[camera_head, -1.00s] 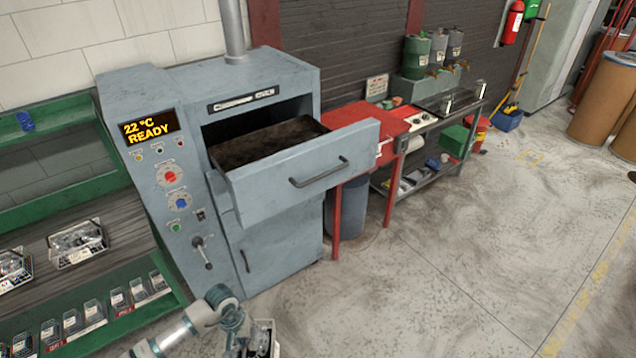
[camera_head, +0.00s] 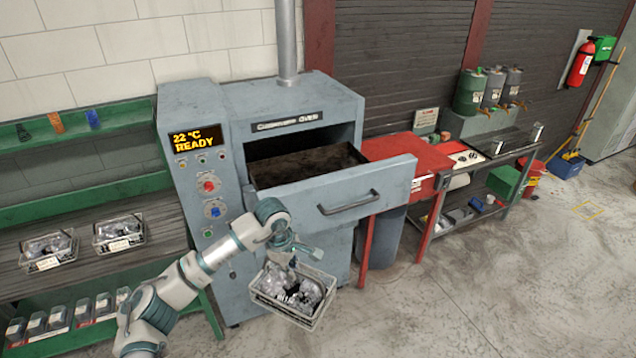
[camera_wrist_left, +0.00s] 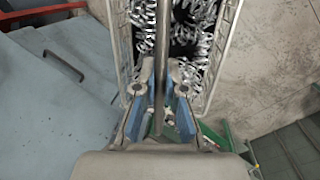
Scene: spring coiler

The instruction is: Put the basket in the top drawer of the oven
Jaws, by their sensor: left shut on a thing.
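The basket (camera_head: 292,293) is a light wire-sided tray filled with shiny metal springs. It hangs from my left gripper (camera_head: 292,254) in front of the oven (camera_head: 240,262), below the open drawer. In the left wrist view my left gripper (camera_wrist_left: 160,105) is shut on the basket's thin bar, with the basket (camera_wrist_left: 232,40) beyond the fingers. The oven's top drawer (camera_head: 335,196) is pulled out, and its dark interior (camera_head: 300,165) looks empty. The oven display reads 22 °C READY. My right gripper is not in view.
Two similar baskets stand on the green shelf rack, one at the left (camera_head: 48,250) and one beside it (camera_head: 118,232). A red table (camera_head: 410,155) stands close to the drawer's right side. Open floor lies at the front right.

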